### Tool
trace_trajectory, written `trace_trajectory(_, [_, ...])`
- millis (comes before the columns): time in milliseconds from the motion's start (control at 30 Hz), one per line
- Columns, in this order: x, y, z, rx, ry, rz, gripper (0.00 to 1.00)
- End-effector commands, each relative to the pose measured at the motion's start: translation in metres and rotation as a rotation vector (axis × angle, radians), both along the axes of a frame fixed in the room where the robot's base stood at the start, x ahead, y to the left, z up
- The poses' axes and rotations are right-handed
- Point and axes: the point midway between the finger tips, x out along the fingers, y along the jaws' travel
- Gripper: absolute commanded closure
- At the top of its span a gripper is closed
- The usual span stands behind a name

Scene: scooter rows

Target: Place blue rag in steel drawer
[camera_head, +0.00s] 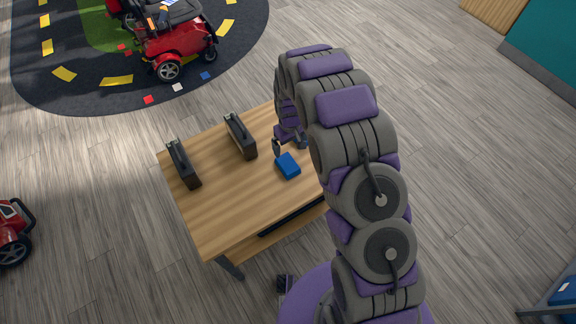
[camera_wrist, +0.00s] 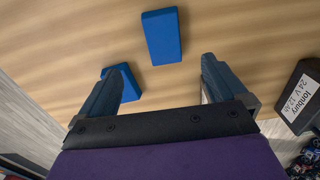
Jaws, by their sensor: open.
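A blue block-like item (camera_head: 288,166), possibly the folded blue rag, lies on the wooden table just in front of my gripper (camera_head: 289,146). In the wrist view two blue items show: a flat rectangular one (camera_wrist: 162,37) ahead of the gap between my fingers, and another (camera_wrist: 131,84) partly hidden behind the left finger. I cannot tell which is the rag. My gripper (camera_wrist: 161,66) is open, with nothing between its fingers, low over the tabletop. No steel drawer can be made out clearly.
The wooden table (camera_head: 215,205) holds two upright black batteries (camera_head: 184,165) (camera_head: 241,137); a labelled one (camera_wrist: 301,95) is right of my gripper in the wrist view. A dark slot (camera_head: 292,216) is under the tabletop. Red scooters (camera_head: 172,50) (camera_head: 12,232) stand around.

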Motion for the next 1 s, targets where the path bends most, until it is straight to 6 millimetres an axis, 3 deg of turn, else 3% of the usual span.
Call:
trace_trajectory(100, [-0.001,0.001,-0.028,-0.003,0.002,0.000,0.01])
trace_trajectory(300, [-0.001,0.003,-0.064,-0.004,0.001,0.001,0.01])
trace_trajectory(567, [-0.002,0.003,-0.082,-0.002,0.000,0.001,0.01])
trace_trajectory(900, [-0.004,0.003,-0.125,-0.002,-0.001,0.000,0.01])
trace_trajectory(1000, [-0.004,0.004,-0.127,-0.002,-0.002,0.000,0.01])
